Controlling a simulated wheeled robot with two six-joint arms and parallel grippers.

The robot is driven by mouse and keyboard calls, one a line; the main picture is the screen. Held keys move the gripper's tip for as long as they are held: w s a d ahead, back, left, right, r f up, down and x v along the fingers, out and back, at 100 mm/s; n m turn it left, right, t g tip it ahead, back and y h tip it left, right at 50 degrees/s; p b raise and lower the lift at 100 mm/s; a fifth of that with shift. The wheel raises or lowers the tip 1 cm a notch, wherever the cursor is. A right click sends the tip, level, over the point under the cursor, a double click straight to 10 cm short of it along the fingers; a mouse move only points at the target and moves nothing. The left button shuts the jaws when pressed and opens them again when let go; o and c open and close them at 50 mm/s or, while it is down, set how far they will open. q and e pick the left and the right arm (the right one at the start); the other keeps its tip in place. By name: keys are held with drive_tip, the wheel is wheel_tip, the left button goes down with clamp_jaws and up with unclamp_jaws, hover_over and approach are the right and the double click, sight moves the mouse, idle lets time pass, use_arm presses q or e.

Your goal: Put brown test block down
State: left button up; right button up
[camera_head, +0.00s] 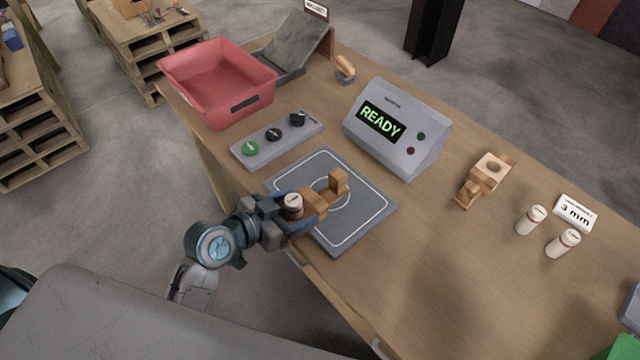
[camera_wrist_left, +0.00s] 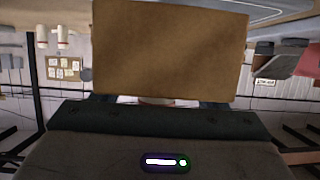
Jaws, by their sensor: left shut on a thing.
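The brown test block (camera_head: 338,183) is a stepped brown piece with a raised end. It is between the fingers of my left gripper (camera_head: 306,208), over the grey square plate (camera_head: 366,223) with white outlines. A white cylinder (camera_head: 293,203) shows at the block's near end, between the fingers. In the left wrist view the block's flat brown face (camera_wrist_left: 170,50) fills the upper middle and hides much behind it. I cannot tell whether the block touches the plate. My right gripper is out of view.
A READY display box (camera_head: 407,130) stands behind the plate, and a button panel (camera_head: 277,139) lies to its left. A red bin (camera_head: 213,72) is at back left. Another stepped wooden piece (camera_head: 485,178) and two white cylinders (camera_head: 531,220) are at right. Bare table lies between.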

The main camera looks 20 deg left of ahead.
use_arm(q)
drive_tip(key=w+p, duration=0.1)
drive_tip(key=w, duration=0.2)
drive_tip(key=w+d+p, duration=0.1)
drive_tip(key=w, duration=0.2)
drive_tip(key=w+d+p, duration=0.1)
drive_tip(key=w, duration=0.2)
drive_tip(key=shift+d+f, duration=0.2)
drive_tip(key=shift+f, duration=0.1)
drive_tip(key=shift+w+f, duration=0.15)
drive_tip(key=shift+w, duration=0.15)
wheel_tip(320, 180, down, 3)
drive_tip(key=shift+p, duration=0.7)
drive_tip(key=shift+f, duration=0.25)
drive_tip(key=o, duration=1.1)
drive_tip(key=shift+f, duration=0.1)
drive_tip(key=shift+s, duration=0.1)
